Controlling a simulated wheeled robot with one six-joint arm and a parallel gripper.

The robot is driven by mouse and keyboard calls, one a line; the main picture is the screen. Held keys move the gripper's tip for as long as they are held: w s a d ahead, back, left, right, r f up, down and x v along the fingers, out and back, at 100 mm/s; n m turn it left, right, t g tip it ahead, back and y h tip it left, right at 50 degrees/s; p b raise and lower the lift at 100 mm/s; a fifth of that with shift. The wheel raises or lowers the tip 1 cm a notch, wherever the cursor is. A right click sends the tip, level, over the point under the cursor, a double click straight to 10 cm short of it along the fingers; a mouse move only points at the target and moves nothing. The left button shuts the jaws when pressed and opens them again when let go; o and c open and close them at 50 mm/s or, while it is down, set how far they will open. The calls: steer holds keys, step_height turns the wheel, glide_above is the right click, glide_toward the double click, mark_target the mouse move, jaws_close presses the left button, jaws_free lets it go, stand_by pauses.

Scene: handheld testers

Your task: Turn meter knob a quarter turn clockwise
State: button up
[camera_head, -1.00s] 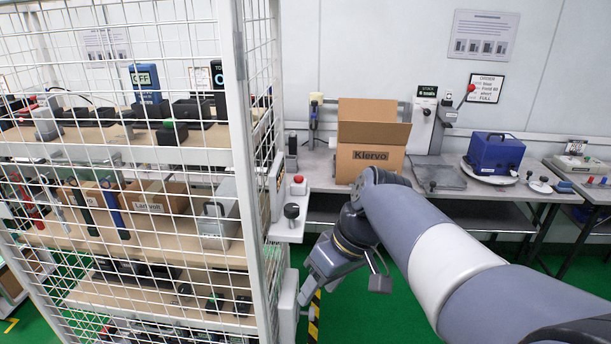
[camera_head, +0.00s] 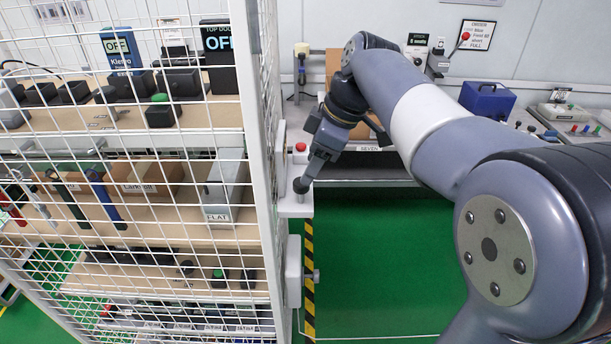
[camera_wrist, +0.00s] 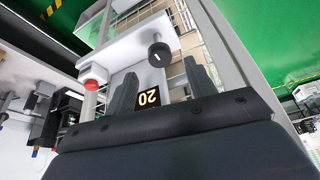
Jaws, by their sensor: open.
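A round black knob with a white mark (camera_wrist: 160,54) stands on a white bracket fixed to the side of the mesh cage. In the head view the knob (camera_head: 301,186) shows at the tip of my gripper (camera_head: 312,170). In the wrist view my gripper (camera_wrist: 160,72) has its two dark fingers apart, with nothing between them. The knob appears just beyond the fingertips, roughly between them. Contact cannot be made out. A label reading 20 (camera_wrist: 148,97) shows between the fingers, upside down. I cannot tell for sure that this is the meter's knob.
A red button (camera_head: 300,147) sits close by on the same unit; it also shows in the wrist view (camera_wrist: 92,85). The white mesh cage (camera_head: 240,120) with loaded shelves stands left. A workbench (camera_head: 390,172) runs behind. Open green floor (camera_head: 390,250) lies right of the cage.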

mark_target(301, 192)
steer(key=shift+x, duration=2.2)
steer(key=c, duration=1)
steer(key=shift+o, duration=0.2)
steer(key=shift+m, duration=0.3)
steer(key=m+t, duration=0.1)
steer(key=m, duration=0.2)
steer(key=m+t+h, duration=0.1)
steer(key=m, duration=0.2)
steer(key=shift+s+a+r, duration=0.1)
steer(key=shift+s+a, duration=0.05)
steer(key=shift+s, duration=0.1)
steer(key=m+t+h+p, duration=0.1)
steer(key=m, duration=0.2)
steer(key=shift+a, duration=0.1)
steer(key=shift+a+m+t+h+p, duration=0.1)
steer(key=shift+m+t+h+p, duration=0.45)
steer(key=shift+m, duration=1.25)
steer(key=shift+g+h, duration=0.25)
steer(key=shift+g, duration=0.1)
